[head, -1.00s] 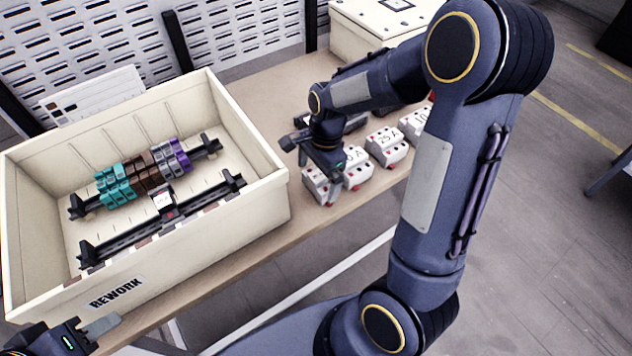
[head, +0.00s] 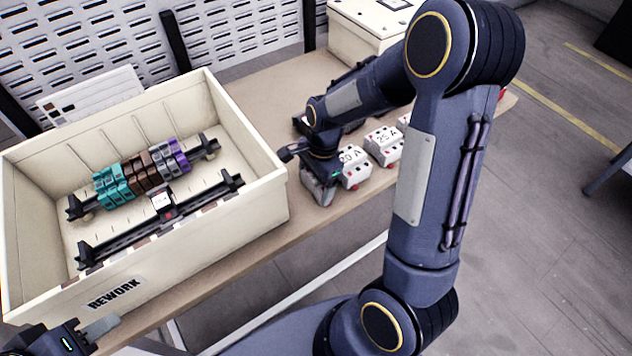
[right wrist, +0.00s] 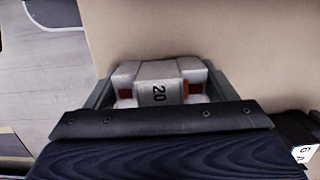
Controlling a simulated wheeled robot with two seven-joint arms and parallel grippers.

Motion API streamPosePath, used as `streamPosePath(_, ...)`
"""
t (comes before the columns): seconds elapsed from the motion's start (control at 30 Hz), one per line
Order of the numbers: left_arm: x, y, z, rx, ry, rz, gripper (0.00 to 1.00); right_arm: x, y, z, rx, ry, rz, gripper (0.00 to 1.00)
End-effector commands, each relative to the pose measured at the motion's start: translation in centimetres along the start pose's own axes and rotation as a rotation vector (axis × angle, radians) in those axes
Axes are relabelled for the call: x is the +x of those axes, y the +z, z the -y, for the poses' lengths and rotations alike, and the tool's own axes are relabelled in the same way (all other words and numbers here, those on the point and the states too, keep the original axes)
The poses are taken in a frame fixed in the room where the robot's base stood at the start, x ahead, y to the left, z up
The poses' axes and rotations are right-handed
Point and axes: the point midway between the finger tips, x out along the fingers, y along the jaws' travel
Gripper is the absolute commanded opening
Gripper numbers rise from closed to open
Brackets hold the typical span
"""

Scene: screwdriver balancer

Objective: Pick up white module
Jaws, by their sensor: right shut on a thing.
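White modules with red marks stand in a row on the table right of the crate. My right gripper (head: 320,188) is at the near-left end of this row. In the right wrist view, it is shut on a white module (right wrist: 160,83) marked 20, with one grey finger on each side. In the head view, the gripper mostly hides that module. Beside it stand a module marked 20 A (head: 354,168) and one marked 25 A (head: 384,146). My left gripper (head: 92,328) is at the bottom left, partly cut off; its opening is unclear.
A cream crate (head: 262,196) labelled REWORK holds two black rails. The far rail carries teal, brown, grey and purple modules; the near rail (head: 130,233) carries a white one. A closed cream box (head: 362,38) stands behind. My right arm hides the table's right side.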

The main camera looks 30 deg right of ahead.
Motion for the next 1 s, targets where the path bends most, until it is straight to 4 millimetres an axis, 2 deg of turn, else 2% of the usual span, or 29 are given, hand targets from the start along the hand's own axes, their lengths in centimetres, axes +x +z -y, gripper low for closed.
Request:
streamPosePath(0.27,-0.1,-0.1,-0.1,0.0,0.0,0.0,0.36,-1.0,0.1,0.1,-0.001,-0.004,0.0,0.51)
streamPosePath(0.43,-0.4,-0.2,-0.2,0.0,0.0,0.0,0.36,-3.4,0.5,0.1,-0.001,-0.006,-0.001,0.51)
streamPosePath(0.57,-0.6,-0.3,-0.2,0.0,0.0,0.0,0.36,-5.7,1.4,-2.0,-0.004,-0.008,0.001,0.51)
streamPosePath(0.7,-0.9,-0.5,-0.4,0.0,0.0,0.0,0.36,-9.0,2.5,-4.7,-0.003,-0.009,0.002,0.51)
streamPosePath(0.9,-1.0,-0.5,-0.4,0.0,0.0,0.0,0.36,-10.9,3.8,-9.6,-0.002,-0.006,0.001,0.51)
streamPosePath(1.0,-1.1,-0.5,-0.5,0.0,0.0,0.0,0.36,-11.6,4.3,-11.4,-0.001,-0.004,0.001,0.51)
